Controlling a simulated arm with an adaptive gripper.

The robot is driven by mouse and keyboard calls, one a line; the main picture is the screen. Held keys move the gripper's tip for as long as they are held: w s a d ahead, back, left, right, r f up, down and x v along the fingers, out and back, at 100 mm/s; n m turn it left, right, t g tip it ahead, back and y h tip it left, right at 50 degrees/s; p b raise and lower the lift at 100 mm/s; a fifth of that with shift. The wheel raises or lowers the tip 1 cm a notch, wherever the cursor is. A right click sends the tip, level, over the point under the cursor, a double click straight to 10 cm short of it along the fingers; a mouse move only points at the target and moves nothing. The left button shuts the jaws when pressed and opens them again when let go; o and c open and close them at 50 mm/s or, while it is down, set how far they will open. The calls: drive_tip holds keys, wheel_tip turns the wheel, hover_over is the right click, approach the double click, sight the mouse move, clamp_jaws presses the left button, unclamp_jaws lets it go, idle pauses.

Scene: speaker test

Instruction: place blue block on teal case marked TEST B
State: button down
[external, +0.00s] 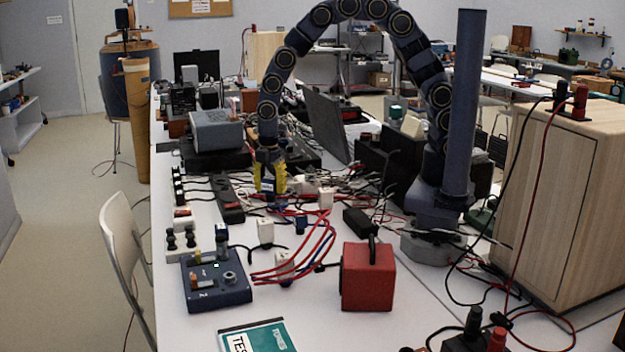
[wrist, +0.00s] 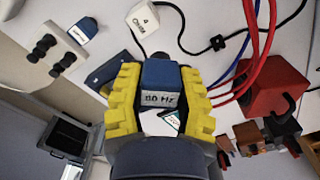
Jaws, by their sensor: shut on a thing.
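My gripper (external: 270,188) has yellow fingers and hangs above the cluttered middle of the table in the external view. In the wrist view my gripper (wrist: 160,85) is shut on a blue block (wrist: 160,74) with a white label reading about "80 Hz". The block sits between both fingers; in the external view the fingers mostly hide it. The teal case (external: 272,337) lies flat at the table's front edge, cut off by the frame. Its white label shows "TES"; the rest is out of view. Its top looks bare where visible.
A red box (external: 368,277) stands right of and behind the case. A dark blue control box (external: 215,281) stands to its left. Red and blue cables (external: 300,250) loop between the gripper and the case. A white "4 OHM" block (wrist: 157,24) and another blue block (wrist: 84,29) lie nearby.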

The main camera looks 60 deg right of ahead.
drive_tip(key=s+a+n, duration=0.8)
drive_tip(key=s+a, duration=0.9)
drive_tip(key=s, duration=0.3)
hover_over(260, 348)
drive_tip(key=d, duration=0.1)
drive_tip(key=f, duration=0.8)
drive_tip(key=shift+s, duration=0.3)
drive_tip(key=shift+w+a+f, duration=0.3)
drive_tip(key=shift+a+f, duration=0.25)
drive_tip(key=shift+f, duration=1.65)
drive_tip(key=shift+f, duration=0.1)
drive_tip(key=c, duration=0.8)
unclamp_jaws()
